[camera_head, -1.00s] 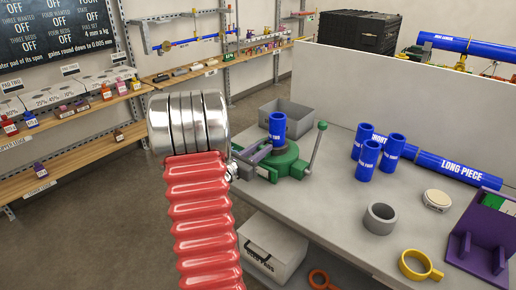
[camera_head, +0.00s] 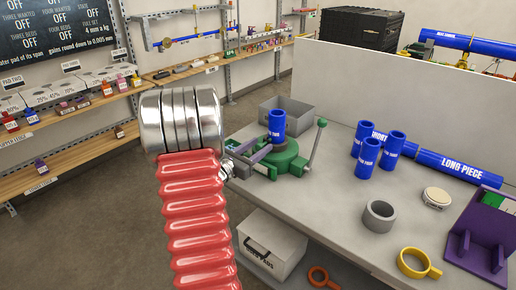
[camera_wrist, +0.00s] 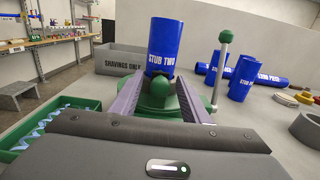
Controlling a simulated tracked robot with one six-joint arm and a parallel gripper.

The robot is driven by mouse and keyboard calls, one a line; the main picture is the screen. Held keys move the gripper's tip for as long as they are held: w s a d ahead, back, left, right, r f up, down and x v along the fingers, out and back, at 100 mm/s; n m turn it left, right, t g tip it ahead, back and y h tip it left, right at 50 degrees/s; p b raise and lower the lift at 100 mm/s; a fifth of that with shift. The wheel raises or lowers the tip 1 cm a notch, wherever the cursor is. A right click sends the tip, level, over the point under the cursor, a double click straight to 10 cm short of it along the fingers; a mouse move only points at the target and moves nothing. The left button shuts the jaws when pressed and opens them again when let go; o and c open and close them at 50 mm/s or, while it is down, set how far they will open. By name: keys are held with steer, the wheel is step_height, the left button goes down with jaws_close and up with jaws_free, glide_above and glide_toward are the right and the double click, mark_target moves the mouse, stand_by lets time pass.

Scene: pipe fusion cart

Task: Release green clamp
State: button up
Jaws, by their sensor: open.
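The green clamp (camera_head: 284,165) stands on the table's near left part, with an upright blue stub (camera_head: 277,124) in it. In the wrist view, the stub (camera_wrist: 163,48) reads "STUB TWO", and the clamp (camera_wrist: 157,100) shows below it. The clamp's grey lever (camera_head: 317,146) rises on the right with a green knob; it also shows in the wrist view (camera_wrist: 218,72). My gripper (camera_wrist: 161,82) is open, its purple fingers reaching toward the stub's base over the clamp. In the head view, my gripper (camera_head: 257,155) is partly hidden behind my red arm; finger contact cannot be told.
A grey shavings bin (camera_head: 298,112) stands behind the clamp. A grey ring (camera_head: 380,215), yellow ring (camera_head: 414,263) and purple stand (camera_head: 484,235) are at the front right.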

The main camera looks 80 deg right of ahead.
steer(key=shift+a, duration=0.1)
steer(key=v, duration=1.3)
steer(key=shift+w+a, duration=0.2)
steer(key=shift+a, duration=0.1)
steer(key=shift+f, duration=0.1)
